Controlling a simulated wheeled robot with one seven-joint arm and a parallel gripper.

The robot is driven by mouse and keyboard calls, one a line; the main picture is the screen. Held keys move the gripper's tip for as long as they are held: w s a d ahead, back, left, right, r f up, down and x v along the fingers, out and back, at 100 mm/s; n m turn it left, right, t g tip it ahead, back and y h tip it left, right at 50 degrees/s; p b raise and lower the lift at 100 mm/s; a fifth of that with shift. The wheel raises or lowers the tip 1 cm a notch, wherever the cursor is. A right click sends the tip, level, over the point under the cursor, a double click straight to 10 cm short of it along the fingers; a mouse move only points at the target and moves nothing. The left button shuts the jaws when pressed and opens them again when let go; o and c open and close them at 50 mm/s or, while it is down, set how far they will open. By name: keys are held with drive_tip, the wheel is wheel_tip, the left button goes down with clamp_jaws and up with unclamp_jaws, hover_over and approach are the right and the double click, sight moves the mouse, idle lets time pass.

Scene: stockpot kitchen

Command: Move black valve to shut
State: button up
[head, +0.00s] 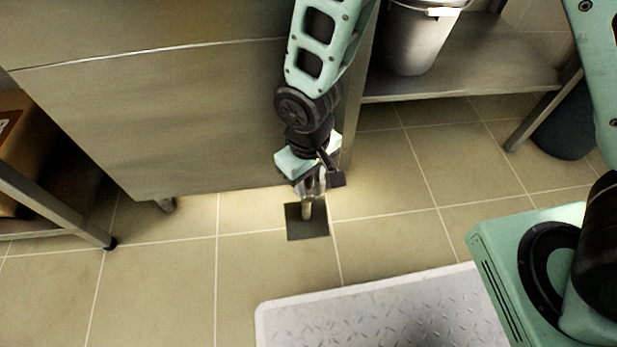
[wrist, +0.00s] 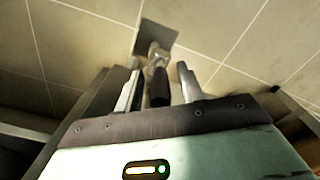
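The black valve (wrist: 159,88) shows in the wrist view as a dark handle on a metal fitting (wrist: 154,58), above a dark square plate on the floor. My gripper (wrist: 158,82) is open, with one finger on each side of the black handle. Gaps show between the handle and both fingers. In the head view my gripper (head: 311,184) points down at the plate, and a pale pipe (head: 307,209) rises there. The valve handle is mostly hidden behind my gripper in that view.
A steel cabinet (head: 170,120) stands close behind my arm. A steel shelf (head: 470,75) with a metal bucket (head: 415,40) is at the right. A grey mat (head: 380,318) lies in front. A box (head: 25,145) sits on a left shelf. Tiled floor around the plate (head: 294,225) is clear.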

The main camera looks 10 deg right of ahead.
clamp_jaws()
drive_tip(key=shift+a+r+p, duration=0.1)
drive_tip(key=shift+p, duration=0.2)
